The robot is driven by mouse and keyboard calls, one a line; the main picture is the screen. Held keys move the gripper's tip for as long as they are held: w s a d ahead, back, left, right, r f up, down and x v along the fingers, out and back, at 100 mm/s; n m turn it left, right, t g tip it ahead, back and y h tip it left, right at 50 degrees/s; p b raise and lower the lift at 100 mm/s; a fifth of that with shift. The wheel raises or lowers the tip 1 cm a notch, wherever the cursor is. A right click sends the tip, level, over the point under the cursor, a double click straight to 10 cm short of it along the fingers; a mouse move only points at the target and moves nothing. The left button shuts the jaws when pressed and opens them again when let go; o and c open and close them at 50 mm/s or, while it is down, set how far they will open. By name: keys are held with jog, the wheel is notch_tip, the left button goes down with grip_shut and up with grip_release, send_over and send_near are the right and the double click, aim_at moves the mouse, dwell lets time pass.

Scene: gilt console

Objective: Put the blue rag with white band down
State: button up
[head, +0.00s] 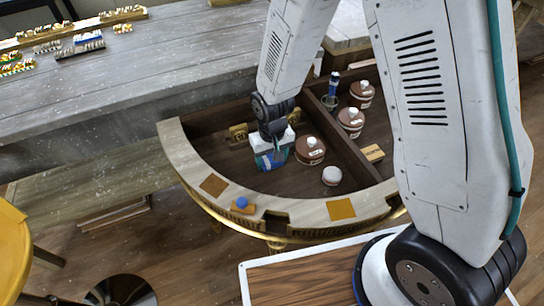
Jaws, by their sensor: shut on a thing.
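The blue rag with white band (272,158) shows white above and blue-teal below. It is over the left compartment of the half-round console (180,155). My gripper (273,138) is at the rag's top edge, pointing down and shut on it. The fingertips are small and partly hidden against the rag. I cannot tell whether the rag's lower edge touches the compartment floor.
A brown jar (310,150) stands close right of the rag, with a white-topped jar (332,176) nearer the front rim. The right compartment holds more brown jars (350,122), a blue-topped bottle (333,84) and a yellowish block (373,153).

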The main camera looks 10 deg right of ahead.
jog(key=shift+a+f, duration=0.2)
jog(key=shift+a, duration=0.05)
jog(key=shift+s+f, duration=0.1)
jog(key=shift+f, duration=0.05)
jog(key=shift+f, duration=0.15)
jog(key=o, duration=1.1)
jog(key=shift+s+f, duration=0.1)
jog(key=shift+s, duration=0.05)
jog(key=shift+d, duration=0.15)
jog(key=shift+c, duration=0.2)
